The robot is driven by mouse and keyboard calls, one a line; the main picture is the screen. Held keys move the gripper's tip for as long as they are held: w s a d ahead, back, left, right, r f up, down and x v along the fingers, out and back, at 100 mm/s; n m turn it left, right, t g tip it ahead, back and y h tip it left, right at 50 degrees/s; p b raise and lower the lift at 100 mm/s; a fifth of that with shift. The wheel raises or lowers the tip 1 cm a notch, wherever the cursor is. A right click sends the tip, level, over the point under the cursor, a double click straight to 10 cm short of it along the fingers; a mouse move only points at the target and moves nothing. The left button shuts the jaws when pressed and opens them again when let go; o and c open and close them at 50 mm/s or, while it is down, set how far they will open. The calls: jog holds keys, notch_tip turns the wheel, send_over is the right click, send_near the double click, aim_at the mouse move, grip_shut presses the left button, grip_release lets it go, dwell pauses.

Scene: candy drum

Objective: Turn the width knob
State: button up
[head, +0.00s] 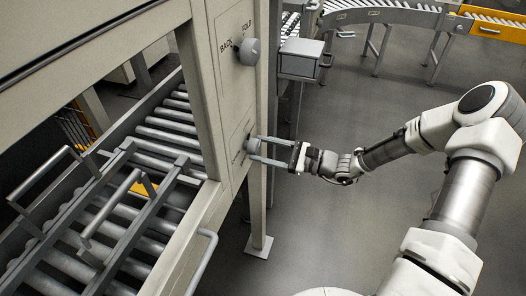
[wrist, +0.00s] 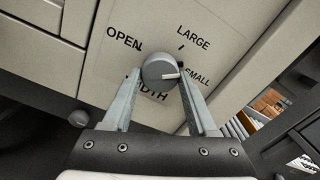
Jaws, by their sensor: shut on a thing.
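The width knob (wrist: 158,70) is a round grey knob with a pale pointer line, on a panel (wrist: 120,62) marked OPEN, LARGE, SMALL and WIDTH. In the wrist view its pointer line is directed to the right, a little below the SMALL mark. My gripper (wrist: 160,82) has one finger on each side of the knob and is shut on it. In the head view the knob (head: 252,146) sits low on the machine's front post, with my gripper (head: 256,149) reaching it from the right. The fingers cover part of the WIDTH lettering.
Another grey knob (head: 248,52), by BACK and FOLD labels, is higher on the same post. A grey box (head: 300,59) projects beside the post. A roller bed with metal bars (head: 110,215) lies to the left. The floor (head: 330,220) below my arm is clear.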

jog(key=n+b, duration=0.2)
jog(key=n, duration=0.2)
jog(key=shift+f, duration=0.15)
jog(key=shift+n+b, duration=0.8)
jog(key=shift+n, duration=0.7)
jog(key=o, duration=1.4)
jog(key=shift+r, duration=0.2)
jog(key=shift+d, duration=0.1)
jog(key=v, duration=1.7)
jog(key=shift+d+p, duration=0.15)
jog(key=shift+p, duration=0.15)
